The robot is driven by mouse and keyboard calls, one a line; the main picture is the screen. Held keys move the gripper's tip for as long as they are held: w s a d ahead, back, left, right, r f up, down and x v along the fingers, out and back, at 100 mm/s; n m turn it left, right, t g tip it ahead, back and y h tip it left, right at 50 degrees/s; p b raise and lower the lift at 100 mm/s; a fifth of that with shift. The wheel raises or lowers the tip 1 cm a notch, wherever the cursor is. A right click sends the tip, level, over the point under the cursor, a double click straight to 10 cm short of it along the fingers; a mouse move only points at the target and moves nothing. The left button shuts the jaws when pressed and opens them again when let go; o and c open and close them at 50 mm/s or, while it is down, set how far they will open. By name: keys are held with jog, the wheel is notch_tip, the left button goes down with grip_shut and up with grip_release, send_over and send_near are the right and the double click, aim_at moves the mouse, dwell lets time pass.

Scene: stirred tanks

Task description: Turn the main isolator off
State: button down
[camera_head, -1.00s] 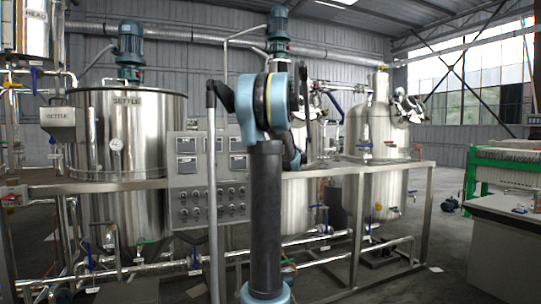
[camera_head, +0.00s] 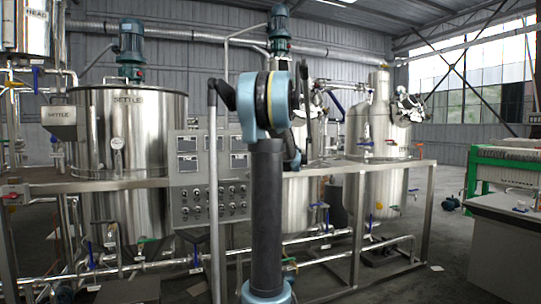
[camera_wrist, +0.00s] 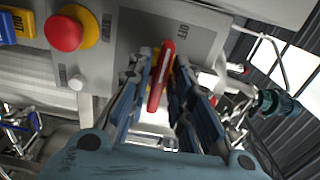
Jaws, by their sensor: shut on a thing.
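The main isolator shows in the wrist view as a red bar handle (camera_wrist: 160,82) with some yellow behind it. It is on a grey plate (camera_wrist: 128,38) bearing the word OFF near the upper right of the handle. My gripper (camera_wrist: 165,60) has its two blue-grey fingers on either side of the red handle and is shut on it. The handle's lower end sticks out between the fingers toward the camera. In the head view my arm stands in the middle and hides the gripper and the isolator.
Left of the isolator in the wrist view is a red mushroom button (camera_wrist: 64,33) on a yellow base, close to the fingers. The head view shows a steel tank (camera_head: 120,160), a control panel (camera_head: 187,180) and metal frame rails (camera_head: 350,168).

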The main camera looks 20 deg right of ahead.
jog(key=shift+a+f, duration=0.15)
jog(key=c, duration=1.7)
grip_release()
jog(key=shift+o, duration=0.2)
jog(key=shift+s, duration=0.1)
jog(key=s, duration=1.1)
jog(key=shift+s+d, duration=0.25)
jog(key=shift+s, duration=0.1)
